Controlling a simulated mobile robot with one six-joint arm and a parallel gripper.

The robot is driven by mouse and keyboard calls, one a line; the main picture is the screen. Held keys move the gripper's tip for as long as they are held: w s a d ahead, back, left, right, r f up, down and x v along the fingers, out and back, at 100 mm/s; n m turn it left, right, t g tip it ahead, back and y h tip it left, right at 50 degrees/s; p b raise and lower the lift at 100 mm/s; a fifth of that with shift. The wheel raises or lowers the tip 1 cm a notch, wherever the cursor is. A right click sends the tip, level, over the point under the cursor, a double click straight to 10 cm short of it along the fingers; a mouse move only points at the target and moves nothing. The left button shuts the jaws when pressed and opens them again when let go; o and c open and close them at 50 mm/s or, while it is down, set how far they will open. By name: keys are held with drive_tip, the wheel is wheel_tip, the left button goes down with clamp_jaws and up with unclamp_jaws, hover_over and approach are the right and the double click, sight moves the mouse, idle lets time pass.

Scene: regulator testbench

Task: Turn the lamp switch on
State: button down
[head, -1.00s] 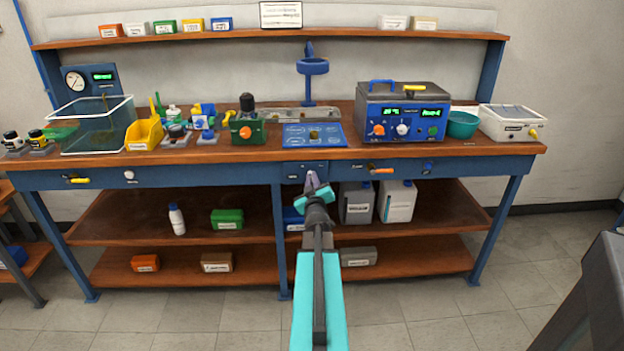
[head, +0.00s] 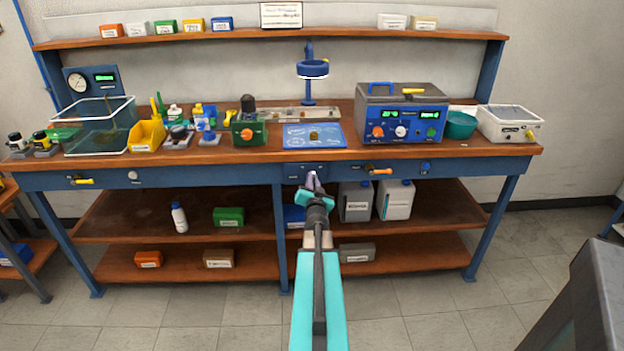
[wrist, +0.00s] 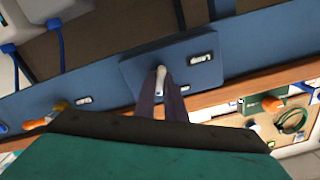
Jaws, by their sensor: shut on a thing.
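The lamp switch shows in the wrist view as a small pale lever (wrist: 160,76) on a blue plate (wrist: 135,75), with a label beside it. My gripper (wrist: 162,92) has its two dark fingers closed around the lever, one on each side. In the head view my gripper (head: 312,182) is at the middle of the bench's front rail and hides the lever; the switch plate (head: 296,172) shows behind it. The blue ring lamp (head: 313,68) stands on its post above the bench, its underside bright white, and a blue mat (head: 296,132) below looks lit.
Another control with an orange handle (head: 378,171) sits on the rail to the right. The workbench (head: 260,155) holds a blue-panelled bath unit (head: 402,125), a green block (head: 247,134) and a clear tank (head: 100,130). The floor in front is clear.

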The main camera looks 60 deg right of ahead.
drive_tip(key=shift+s+d+r+m+p, duration=0.1)
drive_tip(key=shift+m+p, duration=0.1)
drive_tip(key=shift+m, duration=0.5)
drive_tip(key=shift+d+r+m+p, duration=0.1)
drive_tip(key=shift+m+p, duration=0.05)
drive_tip(key=shift+m, duration=0.55)
drive_tip(key=shift+f, duration=0.1)
drive_tip(key=c, duration=1.8)
unclamp_jaws()
drive_tip(key=shift+a, duration=0.1)
drive_tip(key=shift+a+f, duration=0.1)
drive_tip(key=shift+a, duration=0.05)
